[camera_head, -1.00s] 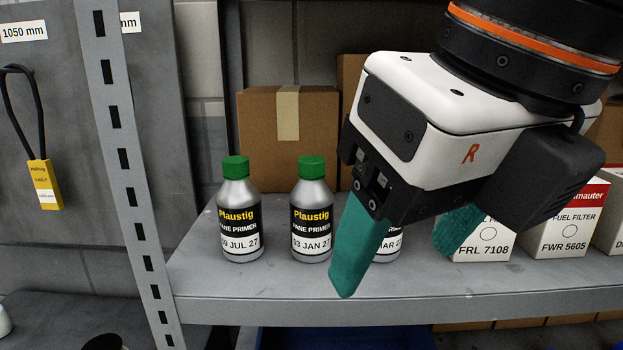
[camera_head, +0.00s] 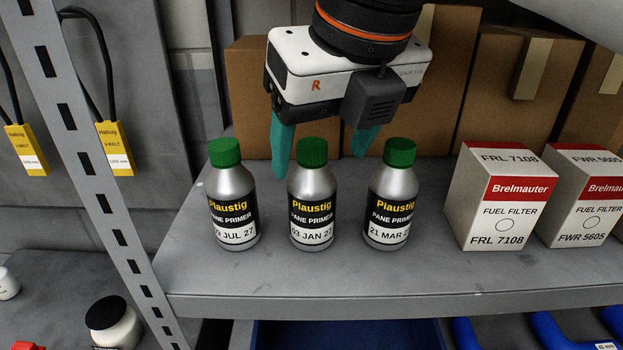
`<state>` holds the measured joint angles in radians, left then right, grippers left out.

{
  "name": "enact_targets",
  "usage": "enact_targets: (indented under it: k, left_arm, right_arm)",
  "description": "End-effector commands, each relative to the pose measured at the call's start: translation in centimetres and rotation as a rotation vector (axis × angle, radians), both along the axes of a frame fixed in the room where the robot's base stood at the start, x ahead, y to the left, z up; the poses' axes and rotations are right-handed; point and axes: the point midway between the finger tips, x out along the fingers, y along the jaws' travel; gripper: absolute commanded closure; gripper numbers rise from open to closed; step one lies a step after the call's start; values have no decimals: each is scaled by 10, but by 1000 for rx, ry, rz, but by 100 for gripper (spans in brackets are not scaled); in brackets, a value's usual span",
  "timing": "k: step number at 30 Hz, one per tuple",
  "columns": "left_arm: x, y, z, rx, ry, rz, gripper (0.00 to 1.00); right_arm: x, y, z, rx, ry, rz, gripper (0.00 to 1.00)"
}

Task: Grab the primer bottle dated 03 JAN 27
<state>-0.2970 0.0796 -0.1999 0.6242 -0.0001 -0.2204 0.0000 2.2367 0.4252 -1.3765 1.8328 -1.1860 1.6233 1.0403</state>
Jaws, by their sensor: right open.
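Three silver primer bottles with green caps and black Plaustig labels stand upright in a row on the grey shelf (camera_head: 400,280). The middle bottle (camera_head: 312,208) reads 03 JAN 27, its first digit partly cut by the label's curve. The left bottle (camera_head: 234,208) ends in 9 JUL 27; the right bottle (camera_head: 391,208) reads 21 MAR, its year cut off. My right gripper (camera_head: 321,163) is open and empty, its teal fingers pointing down. In the picture one finger shows on each side of the middle cap, seemingly behind the bottle row. My left gripper is out of view.
White-and-red fuel filter boxes (camera_head: 500,205) stand to the right on the shelf. Cardboard boxes (camera_head: 250,95) line the back. A perforated upright (camera_head: 95,170) bounds the shelf at left. The shelf front before the bottles is clear.

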Motion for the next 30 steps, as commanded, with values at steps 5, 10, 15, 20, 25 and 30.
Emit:
enact_targets:
  k: [5, 10, 15, 20, 25, 30]
  left_arm:
    - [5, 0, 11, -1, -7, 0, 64]
    - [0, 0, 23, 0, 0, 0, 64]
    - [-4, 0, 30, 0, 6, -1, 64]
    - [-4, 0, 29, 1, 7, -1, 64]
    - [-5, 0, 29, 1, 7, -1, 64]
    - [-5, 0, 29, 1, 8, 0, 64]
  right_arm:
    - [13, 6, 2, -1, 3, 0, 28]
    - [24, 11, -23, -2, 3, 1, 28]
    - [31, 15, -42, 0, 1, 0, 28]
    - [32, 16, -47, -1, 0, 0, 28]
    - [32, 16, -47, 0, 0, 0, 36]
    - [32, 16, -47, 0, -1, 0, 64]
